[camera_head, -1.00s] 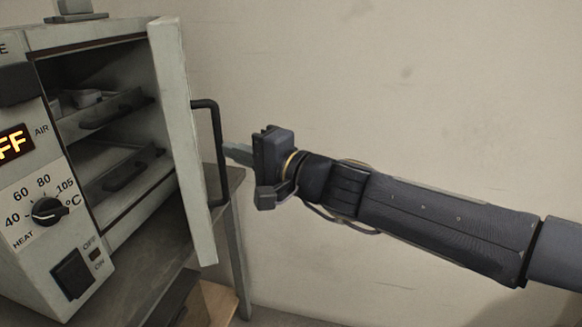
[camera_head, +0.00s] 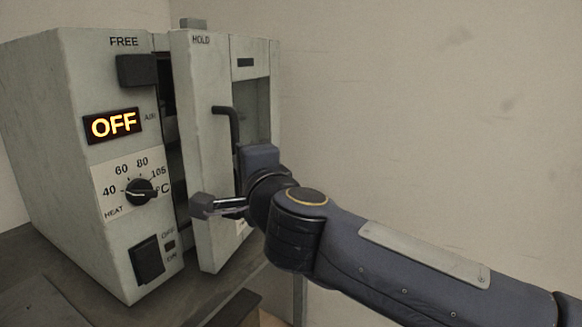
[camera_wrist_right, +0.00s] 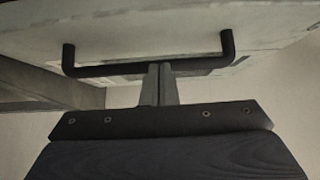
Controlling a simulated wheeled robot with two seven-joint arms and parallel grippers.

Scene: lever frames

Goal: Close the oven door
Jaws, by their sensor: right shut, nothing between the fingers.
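The white oven (camera_head: 125,220) stands at the left in the head view. Its door (camera_head: 200,160) is ajar, with a dark gap (camera_head: 168,110) between it and the control panel. A black bar handle (camera_head: 228,125) is on the door's outer face. My left gripper is not in view.
The oven front has a lit OFF display (camera_head: 113,125), a heat knob (camera_head: 140,191) and a black switch (camera_head: 147,259). The oven stands on a grey table (camera_head: 65,285). A bare wall (camera_head: 430,120) fills the right side.

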